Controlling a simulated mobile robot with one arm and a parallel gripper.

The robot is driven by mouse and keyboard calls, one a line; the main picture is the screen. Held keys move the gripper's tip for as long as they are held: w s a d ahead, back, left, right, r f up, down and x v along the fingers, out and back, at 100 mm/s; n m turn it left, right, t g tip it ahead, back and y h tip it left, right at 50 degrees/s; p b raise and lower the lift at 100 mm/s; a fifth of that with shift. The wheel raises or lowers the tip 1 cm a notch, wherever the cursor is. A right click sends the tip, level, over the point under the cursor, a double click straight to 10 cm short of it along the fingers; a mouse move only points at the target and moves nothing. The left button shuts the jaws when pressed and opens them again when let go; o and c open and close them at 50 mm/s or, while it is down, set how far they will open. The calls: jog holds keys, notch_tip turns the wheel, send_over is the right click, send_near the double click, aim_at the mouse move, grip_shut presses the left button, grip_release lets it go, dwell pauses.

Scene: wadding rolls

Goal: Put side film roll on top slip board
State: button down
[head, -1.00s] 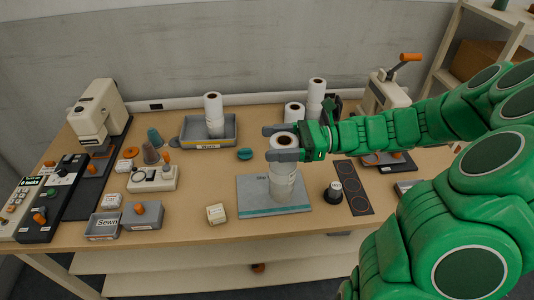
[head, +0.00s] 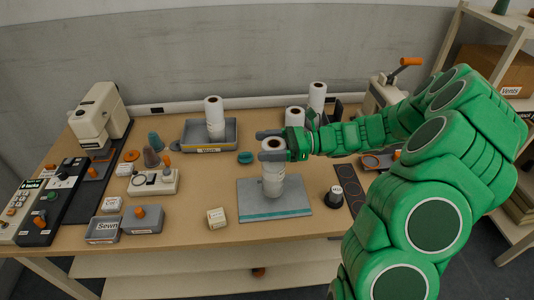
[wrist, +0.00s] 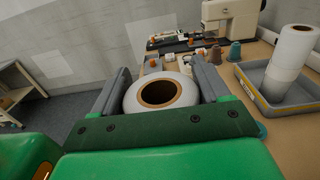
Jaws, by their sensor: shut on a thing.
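My gripper (head: 273,145) is shut on a tall white film roll (head: 273,178), gripping it near its top. The roll is upright, with a dark hole and brown core that also show in the wrist view (wrist: 132,101) between the two grey fingers. In the head view its lower end is over the middle of the grey slip board (head: 252,203), which has a teal strip along its front. I cannot tell whether the roll touches the board. The board is not visible in the wrist view.
Another white roll (head: 214,115) stands in a grey tray (head: 190,140) at the back. Two more rolls (head: 295,118) (head: 318,98) stand behind my gripper. A small cream block (head: 216,218) is left of the board, a dark round knob (head: 333,197) right.

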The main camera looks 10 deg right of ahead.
aim_at(273, 169)
jog(key=shift+w+f, duration=0.25)
jog(key=shift+f, duration=1.7)
grip_release()
